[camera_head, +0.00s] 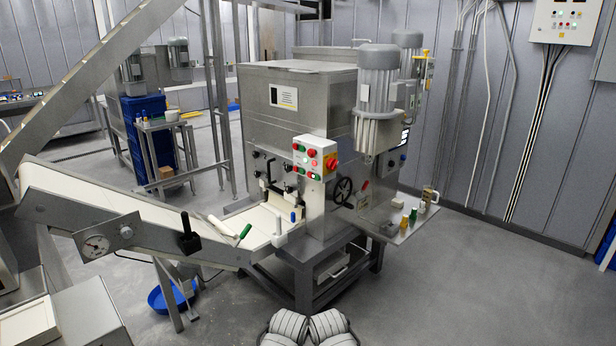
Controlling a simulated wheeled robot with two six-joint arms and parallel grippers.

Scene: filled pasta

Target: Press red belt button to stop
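A white control box (315,158) is fixed to the front of the steel pasta machine (300,110). It carries small red and green buttons and lamps, among them a red button (311,153). A larger red knob on a yellow plate (331,162) sits on its right side. The labels are too small to read, so I cannot tell which red button is the belt's. The inclined conveyor belt (85,205) runs down from the left towards the machine. Two pale, ribbed parts of mine (307,330) show at the bottom centre; neither gripper can be made out.
White and green-handled tools (228,228) lie at the conveyor's lower end. A shelf with small bottles (413,216) juts out on the machine's right. A blue bowl (170,296) is under the conveyor. The floor (450,290) is clear at front right.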

